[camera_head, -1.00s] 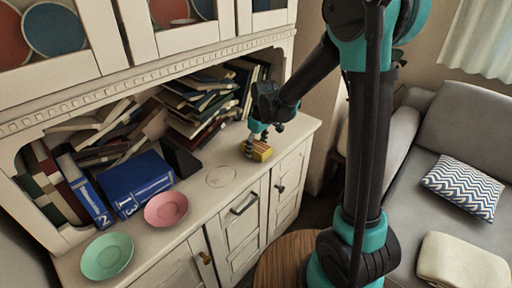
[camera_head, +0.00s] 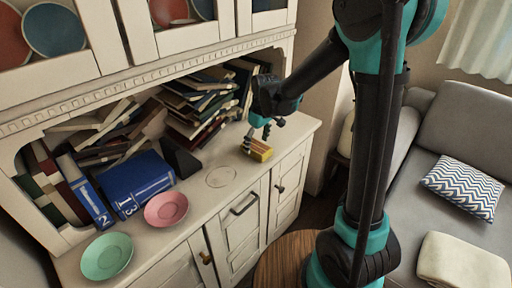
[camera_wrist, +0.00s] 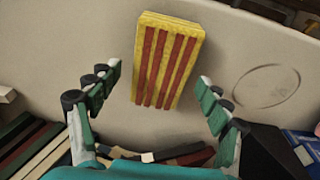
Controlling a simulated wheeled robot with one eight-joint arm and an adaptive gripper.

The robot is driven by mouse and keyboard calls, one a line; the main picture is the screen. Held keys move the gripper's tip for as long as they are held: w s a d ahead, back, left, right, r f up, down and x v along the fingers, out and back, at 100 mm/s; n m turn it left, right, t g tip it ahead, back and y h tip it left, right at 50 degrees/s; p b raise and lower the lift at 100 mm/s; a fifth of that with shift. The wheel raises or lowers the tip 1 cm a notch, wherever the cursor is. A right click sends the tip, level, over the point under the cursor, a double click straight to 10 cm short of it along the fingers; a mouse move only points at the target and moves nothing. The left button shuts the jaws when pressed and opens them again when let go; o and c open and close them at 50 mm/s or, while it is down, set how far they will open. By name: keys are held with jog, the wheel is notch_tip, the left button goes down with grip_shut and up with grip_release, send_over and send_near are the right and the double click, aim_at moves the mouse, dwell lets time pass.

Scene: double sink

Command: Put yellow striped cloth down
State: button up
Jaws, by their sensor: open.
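The yellow striped cloth (camera_head: 258,151) is a small folded block, yellow with red-brown stripes. It lies on the cabinet's white counter near the right end. In the wrist view the cloth (camera_wrist: 167,60) lies flat on the pale surface, beyond and between my fingertips. My gripper (camera_head: 266,129) is just above and behind the cloth in the head view. In the wrist view my gripper (camera_wrist: 158,95) has its fingers spread wide, with nothing between them and clear space on both sides of the cloth.
A faint ring outline (camera_head: 220,177) marks the counter left of the cloth. A pink plate (camera_head: 166,209), a green plate (camera_head: 107,256) and blue books (camera_head: 140,185) are further left. Stacked books (camera_head: 203,100) stand behind. The counter's front edge is close to the cloth.

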aim_at(260, 147)
notch_tip(260, 147, up, 10)
jog(key=s+d+f, duration=0.1)
jog(key=s+d+f+m+t, duration=0.1)
jog(key=s+d+f+m, duration=0.2)
jog(key=s+d, duration=0.3)
jog(key=s+d+f+m+t+h, duration=0.1)
jog(key=s+d+f+m, duration=0.3)
jog(key=d, duration=0.5)
jog(key=s+d+f+m+t, duration=0.1)
jog(key=s+d+f+m, duration=0.2)
jog(key=s+d, duration=0.4)
jog(key=shift+s+d+f, duration=0.25)
jog(key=shift+s+f, duration=0.3)
jog(key=shift+f, duration=0.3)
